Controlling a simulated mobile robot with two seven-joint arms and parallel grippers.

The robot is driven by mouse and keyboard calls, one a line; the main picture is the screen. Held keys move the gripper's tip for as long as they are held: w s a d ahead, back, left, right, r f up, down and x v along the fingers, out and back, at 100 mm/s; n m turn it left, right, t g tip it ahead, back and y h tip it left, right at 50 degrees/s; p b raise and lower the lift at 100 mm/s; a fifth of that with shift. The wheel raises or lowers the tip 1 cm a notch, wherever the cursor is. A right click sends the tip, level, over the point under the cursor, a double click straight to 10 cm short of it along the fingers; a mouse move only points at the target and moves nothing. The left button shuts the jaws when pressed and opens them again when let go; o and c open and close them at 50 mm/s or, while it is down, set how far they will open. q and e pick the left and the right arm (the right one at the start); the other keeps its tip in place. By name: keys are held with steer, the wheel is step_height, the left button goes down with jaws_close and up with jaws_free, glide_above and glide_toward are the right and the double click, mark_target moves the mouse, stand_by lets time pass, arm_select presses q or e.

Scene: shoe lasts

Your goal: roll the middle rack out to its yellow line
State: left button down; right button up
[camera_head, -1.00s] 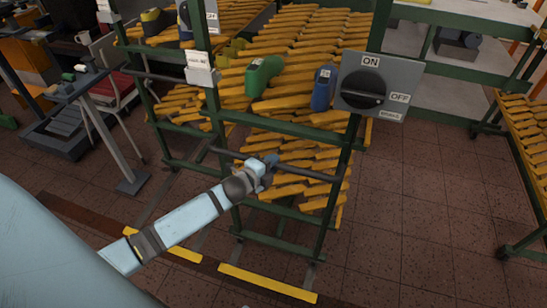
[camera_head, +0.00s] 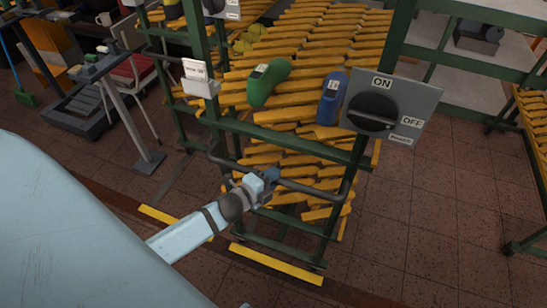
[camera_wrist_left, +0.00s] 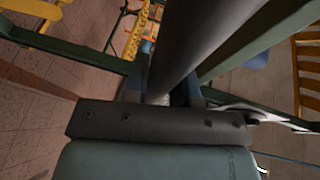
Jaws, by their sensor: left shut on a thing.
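The middle rack (camera_head: 358,163) is a green frame filled with yellow-orange shoe lasts, with a green last (camera_head: 266,82) and a blue last (camera_head: 331,98) at its front. A dark handle bar (camera_head: 312,190) crosses its front. My left gripper (camera_head: 267,181) is shut on this bar, near its middle; in the wrist view the gripper (camera_wrist_left: 168,88) has the dark bar (camera_wrist_left: 195,40) between its fingers. The yellow line (camera_head: 275,264) lies on the floor just in front of the rack's lower front bar, with a small gap at the right end. My right gripper is out of view.
A rack (camera_head: 535,120) stands at the far right. A switch panel (camera_head: 390,108) marked ON and OFF shows before the rack's right post. Tiled floor is open at the right.

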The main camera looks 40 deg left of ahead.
arm_select(q)
steer(key=shift+s+f, duration=0.15)
steer(key=shift+f, duration=0.05)
steer(key=c, duration=1)
jaws_free()
steer(key=shift+s, duration=0.1)
steer(key=shift+o, duration=0.4)
steer(key=shift+r, duration=0.15)
steer(key=v, duration=1.4)
steer(key=shift+b, duration=0.45)
